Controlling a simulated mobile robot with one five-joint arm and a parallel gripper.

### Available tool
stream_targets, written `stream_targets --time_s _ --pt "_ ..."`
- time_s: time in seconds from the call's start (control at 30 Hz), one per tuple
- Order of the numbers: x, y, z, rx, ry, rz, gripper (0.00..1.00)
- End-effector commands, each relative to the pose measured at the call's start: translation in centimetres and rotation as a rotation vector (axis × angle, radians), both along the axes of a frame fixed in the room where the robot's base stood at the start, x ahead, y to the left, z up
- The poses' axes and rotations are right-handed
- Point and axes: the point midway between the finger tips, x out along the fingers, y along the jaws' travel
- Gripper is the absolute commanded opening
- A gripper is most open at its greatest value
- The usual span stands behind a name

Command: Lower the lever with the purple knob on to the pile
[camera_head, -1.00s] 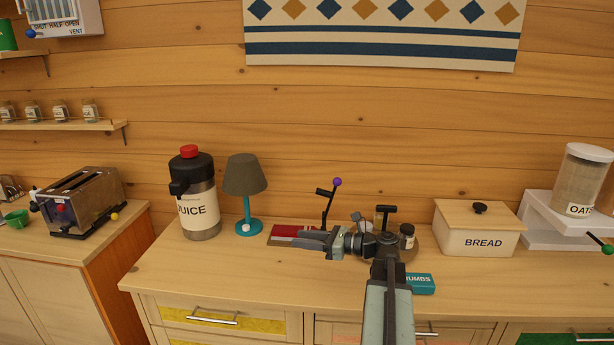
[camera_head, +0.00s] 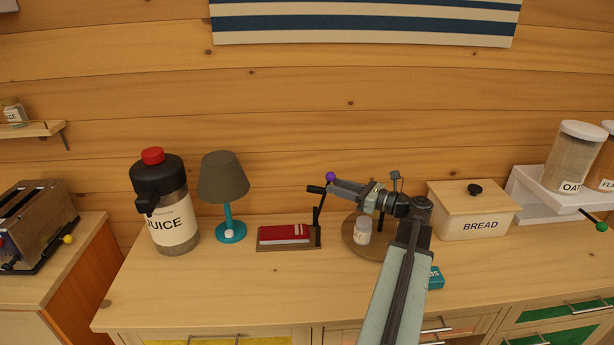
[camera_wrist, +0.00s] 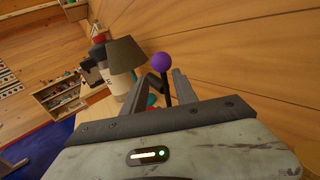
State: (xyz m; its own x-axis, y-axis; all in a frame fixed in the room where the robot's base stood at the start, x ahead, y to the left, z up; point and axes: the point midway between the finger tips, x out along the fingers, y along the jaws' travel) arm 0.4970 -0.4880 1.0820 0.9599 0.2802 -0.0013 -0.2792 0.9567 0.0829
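The lever (camera_head: 319,208) stands raised at the right end of a dark flat base, with a purple knob (camera_head: 330,176) on top and a black crosspiece below it. The pile (camera_head: 284,233), red on top, lies on the base to the left of the lever's foot. My gripper (camera_head: 334,187) reaches in from the right, its tips close to the knob. In the wrist view the gripper (camera_wrist: 165,84) is open, and the purple knob (camera_wrist: 162,62) and dark rod show between and just beyond its fingers. I cannot tell whether the fingers touch the lever.
A teal lamp (camera_head: 224,185) and a juice dispenser (camera_head: 168,215) stand to the left. A small jar (camera_head: 363,232) on a round wooden stand is below my arm. A bread box (camera_head: 470,208) is to the right. The counter front at left is clear.

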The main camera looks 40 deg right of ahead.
Motion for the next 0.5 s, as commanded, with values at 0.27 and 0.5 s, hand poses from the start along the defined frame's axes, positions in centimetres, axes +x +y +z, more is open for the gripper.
stream_targets --time_s 0.27,0.5 --pt "1.7 0.6 0.0 0.000 0.000 0.005 0.35" --pt "5.9 1.9 0.0 0.000 0.000 0.006 0.35"
